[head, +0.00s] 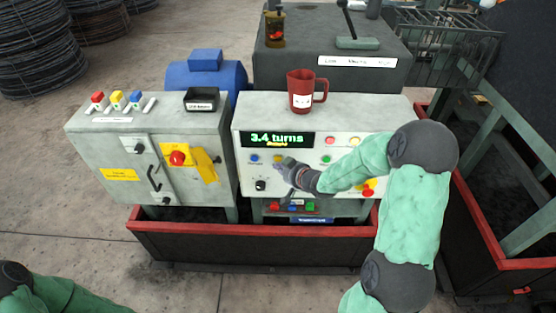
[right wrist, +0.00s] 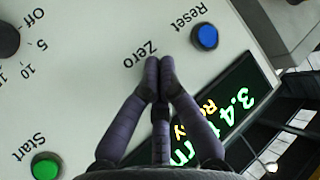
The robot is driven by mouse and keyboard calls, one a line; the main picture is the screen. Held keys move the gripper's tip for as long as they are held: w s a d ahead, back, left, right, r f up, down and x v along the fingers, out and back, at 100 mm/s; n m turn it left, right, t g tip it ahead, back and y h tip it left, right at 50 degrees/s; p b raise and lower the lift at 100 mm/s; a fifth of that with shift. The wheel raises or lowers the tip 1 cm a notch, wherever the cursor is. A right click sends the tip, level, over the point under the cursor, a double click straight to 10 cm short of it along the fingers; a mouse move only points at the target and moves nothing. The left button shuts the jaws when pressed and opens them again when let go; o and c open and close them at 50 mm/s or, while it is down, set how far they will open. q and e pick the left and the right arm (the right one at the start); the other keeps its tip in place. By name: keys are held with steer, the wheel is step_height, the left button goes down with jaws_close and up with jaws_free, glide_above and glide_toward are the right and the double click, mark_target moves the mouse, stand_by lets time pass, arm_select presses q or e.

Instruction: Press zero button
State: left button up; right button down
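The control panel (head: 245,128) has a display (head: 277,140) reading 3.4 turns, with a smaller line below it that looks like Ready. A yellow button (head: 278,158) sits below the display, right of a blue button (head: 254,158). My right gripper (head: 284,165) is at the panel by the yellow button. In the right wrist view, its fingertips (right wrist: 160,65) are together and empty, just beside the printed word Zero (right wrist: 140,53). The button there is hidden behind them; I cannot tell whether they touch it. My left gripper is out of view.
The blue Reset button (right wrist: 205,37), green Start button (right wrist: 46,166) and black dial (right wrist: 8,39) surround the fingertips. A red mug (head: 301,92) stands on the panel housing. A grey cabinet (head: 150,160) is at left; a red-rimmed trough (head: 250,228) runs below.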

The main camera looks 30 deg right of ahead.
steer(key=shift+w, duration=0.1)
stand_by(0.7)
steer(key=shift+w+d, duration=0.25)
steer(key=shift+w+d, duration=0.2)
steer(key=shift+w, duration=0.15)
stand_by(1.0)
steer(key=shift+s, duration=0.1)
steer(key=shift+s+a, duration=0.45)
steer(key=shift+s, duration=0.15)
steer(key=s+a, duration=0.1)
steer(key=s, duration=0.2)
steer(key=s+a+b, duration=0.1)
steer(key=shift+s+a, duration=0.15)
steer(key=shift+a, duration=0.15)
stand_by(1.0)
